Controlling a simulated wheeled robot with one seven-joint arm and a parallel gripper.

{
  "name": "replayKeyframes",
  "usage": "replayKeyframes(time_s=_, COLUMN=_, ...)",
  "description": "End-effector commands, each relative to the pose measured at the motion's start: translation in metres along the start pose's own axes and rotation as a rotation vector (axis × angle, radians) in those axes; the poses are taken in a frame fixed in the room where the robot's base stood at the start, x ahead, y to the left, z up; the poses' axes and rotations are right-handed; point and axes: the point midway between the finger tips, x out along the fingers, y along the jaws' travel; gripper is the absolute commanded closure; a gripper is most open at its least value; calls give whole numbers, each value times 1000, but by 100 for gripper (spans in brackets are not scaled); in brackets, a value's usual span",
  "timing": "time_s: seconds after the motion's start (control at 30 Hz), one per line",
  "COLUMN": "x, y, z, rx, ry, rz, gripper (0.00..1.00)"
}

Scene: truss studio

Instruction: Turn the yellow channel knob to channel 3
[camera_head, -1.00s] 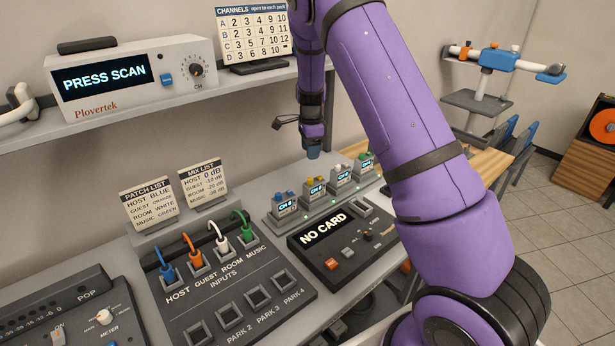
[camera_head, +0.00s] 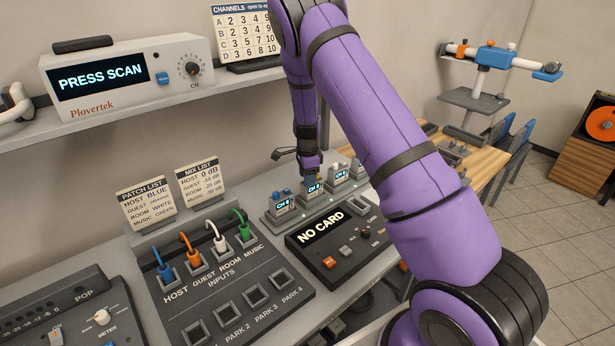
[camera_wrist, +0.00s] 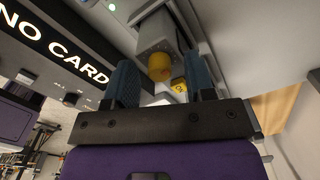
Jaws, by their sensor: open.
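The yellow channel knob (camera_wrist: 159,66) shows in the wrist view on top of a small grey unit (camera_wrist: 155,32). My gripper (camera_wrist: 162,72) is open, with a blue-grey finger on either side of the knob. A gap shows beside the knob, and contact cannot be told. In the head view my gripper (camera_head: 312,178) points down over the second unit from the left (camera_head: 313,190), largely hiding its knob. That unit's display appears to read a CH number, too small to read surely.
Neighbouring units stand close by: a blue-knobbed one (camera_head: 282,205) to the left, others (camera_head: 337,178) to the right. The NO CARD panel (camera_head: 330,235) lies in front. A shelf (camera_head: 150,118) with the PRESS SCAN receiver (camera_head: 125,75) is above left.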

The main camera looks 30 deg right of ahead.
Motion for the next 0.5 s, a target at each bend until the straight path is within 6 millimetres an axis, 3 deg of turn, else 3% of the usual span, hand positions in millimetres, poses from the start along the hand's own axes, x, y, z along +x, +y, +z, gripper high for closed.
replayKeyframes(time_s=0.2, x=0, y=0, z=0, rx=0, ry=0, rz=0, gripper=50)
replayKeyframes(time_s=0.43, x=0, y=0, z=0, rx=0, ry=0, rz=0, gripper=100)
replayKeyframes(time_s=0.5, x=0, y=0, z=0, rx=0, ry=0, rz=0, gripper=100)
